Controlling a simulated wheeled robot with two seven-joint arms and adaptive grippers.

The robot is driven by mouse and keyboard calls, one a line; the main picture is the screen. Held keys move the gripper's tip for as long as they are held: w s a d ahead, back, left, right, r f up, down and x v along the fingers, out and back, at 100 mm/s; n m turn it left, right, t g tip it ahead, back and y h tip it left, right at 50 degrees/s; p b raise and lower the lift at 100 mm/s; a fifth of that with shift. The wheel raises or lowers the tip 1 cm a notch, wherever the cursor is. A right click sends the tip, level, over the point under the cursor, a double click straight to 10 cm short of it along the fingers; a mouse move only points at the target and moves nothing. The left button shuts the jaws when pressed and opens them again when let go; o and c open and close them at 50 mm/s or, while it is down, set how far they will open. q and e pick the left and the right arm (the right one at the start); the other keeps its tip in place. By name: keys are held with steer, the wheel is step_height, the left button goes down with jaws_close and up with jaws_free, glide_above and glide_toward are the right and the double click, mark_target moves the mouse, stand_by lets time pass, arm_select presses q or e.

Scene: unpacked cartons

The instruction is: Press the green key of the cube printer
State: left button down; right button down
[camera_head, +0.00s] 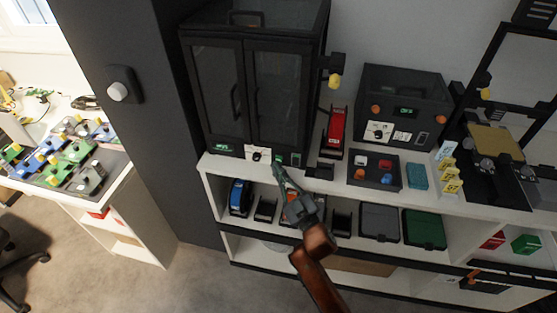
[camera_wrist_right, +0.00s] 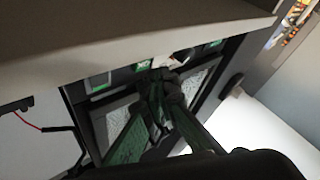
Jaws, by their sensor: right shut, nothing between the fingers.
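A tall black printer cabinet (camera_head: 250,90) with two glazed doors stands on the white shelf unit. Along its lower front edge are a green display (camera_head: 222,147), a white panel with a dark knob (camera_head: 258,154) and a small green key (camera_head: 280,158). My right gripper (camera_head: 279,171) is shut and empty, its tips close below the key. In the right wrist view its closed tips (camera_wrist_right: 162,80) are beside the white knob panel (camera_wrist_right: 180,58). I cannot tell whether they touch the key. My left gripper is not in view.
A smaller black machine (camera_head: 402,105) with its own display and orange corners stands to the right. Bins fill the shelf below. A dark wall column (camera_head: 140,130) rises at left.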

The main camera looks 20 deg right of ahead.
steer(key=shift+w+d, duration=0.1)
steer(key=shift+w, duration=0.05)
steer(key=shift+w+d, duration=0.15)
steer(key=shift+w, duration=0.05)
stand_by(0.3)
steer(key=shift+w+d+p, duration=0.3)
steer(key=shift+w, duration=0.15)
stand_by(0.7)
steer(key=shift+s+a+p, duration=0.4)
steer(key=shift+s+a, duration=0.15)
steer(key=shift+s, duration=0.25)
